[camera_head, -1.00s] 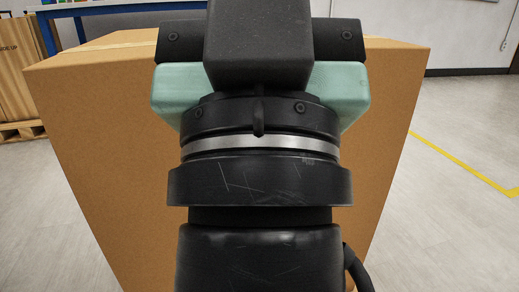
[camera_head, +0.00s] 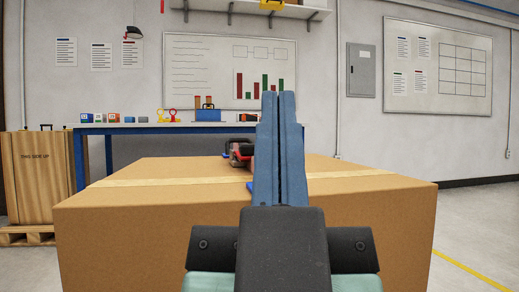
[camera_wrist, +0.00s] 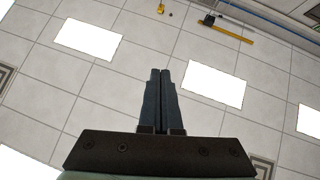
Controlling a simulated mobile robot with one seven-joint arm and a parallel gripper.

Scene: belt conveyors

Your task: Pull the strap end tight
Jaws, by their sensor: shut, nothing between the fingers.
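A large brown cardboard box (camera_head: 150,230) stands in front of me, with a pale band (camera_head: 130,182) across its top. A red and black device (camera_head: 240,150), perhaps a buckle or ratchet, sits on the box top, partly hidden behind my gripper. Small blue bits (camera_head: 249,186) show beside my fingers; I cannot tell if they are strap. No loose strap end is clearly visible. My gripper (camera_head: 279,96) points upward in front of the box, its blue fingers together and empty. In the wrist view my gripper (camera_wrist: 160,72) is shut against the ceiling.
A blue-framed workbench (camera_head: 140,128) with small tools stands behind the box. A wooden crate (camera_head: 38,175) on a pallet (camera_head: 25,235) is at the left. A wall shelf (camera_head: 250,8) hangs above. Open floor (camera_head: 470,240) lies at the right.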

